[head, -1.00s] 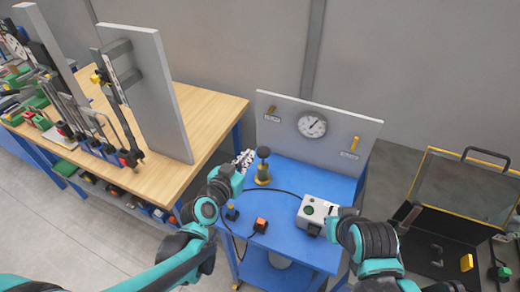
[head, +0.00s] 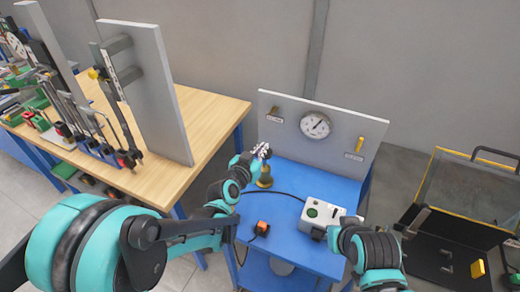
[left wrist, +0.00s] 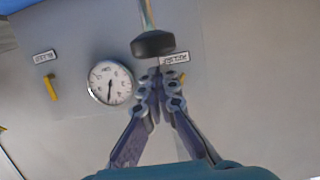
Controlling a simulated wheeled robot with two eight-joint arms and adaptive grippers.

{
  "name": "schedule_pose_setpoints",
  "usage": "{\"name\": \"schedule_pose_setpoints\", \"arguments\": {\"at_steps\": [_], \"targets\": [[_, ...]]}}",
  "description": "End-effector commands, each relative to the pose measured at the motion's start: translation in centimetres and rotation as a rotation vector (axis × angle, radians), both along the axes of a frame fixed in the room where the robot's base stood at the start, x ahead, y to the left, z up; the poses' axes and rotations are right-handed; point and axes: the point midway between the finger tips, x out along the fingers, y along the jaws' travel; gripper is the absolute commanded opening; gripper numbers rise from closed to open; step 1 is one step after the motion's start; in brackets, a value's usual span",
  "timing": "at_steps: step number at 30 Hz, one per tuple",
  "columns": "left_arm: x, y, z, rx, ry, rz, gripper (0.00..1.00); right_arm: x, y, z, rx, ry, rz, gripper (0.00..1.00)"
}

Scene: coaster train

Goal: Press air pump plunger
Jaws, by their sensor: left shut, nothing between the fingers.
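The air pump (head: 265,181) stands upright on the blue cart, its brass-coloured body visible. In the head view my left gripper (head: 261,151) is at the top of the pump and covers its knob. In the left wrist view the dark plunger knob (left wrist: 152,43) shows just beyond the tips of my left gripper (left wrist: 160,76). The fingers are closed together with nothing between them. I cannot tell whether they touch the knob. My right gripper (head: 353,220) is beside the white box; its fingers are too hidden to judge.
The blue cart (head: 290,236) carries a white box (head: 322,214) with a green button, an orange-topped switch (head: 262,227) and a black cable. A panel with a round gauge (head: 315,125) stands behind. A wooden bench (head: 205,120) is at left, an open black case (head: 445,240) at right.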

Motion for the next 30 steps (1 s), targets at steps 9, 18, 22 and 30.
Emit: {"name": "schedule_pose_setpoints", "arguments": {"at_steps": [9,18,22,30], "targets": [[0.0,0.0,-0.8,0.0,0.0,0.0,0.0,0.0,0.0,-0.3,0.0,0.0,0.0,0.0],[0.0,0.0,-1.6,0.0,0.0,0.0,0.0,0.0,0.0,-1.0,0.0,0.0,0.0,0.0],[-0.1,0.0,-3.5,0.0,0.001,-0.001,0.0,0.0,0.0,-2.8,0.0,0.0,0.0,0.0],[-0.1,0.0,-6.8,0.002,0.003,-0.002,0.0,0.0,0.0,-5.7,0.0,0.0,0.0,0.0]]}}
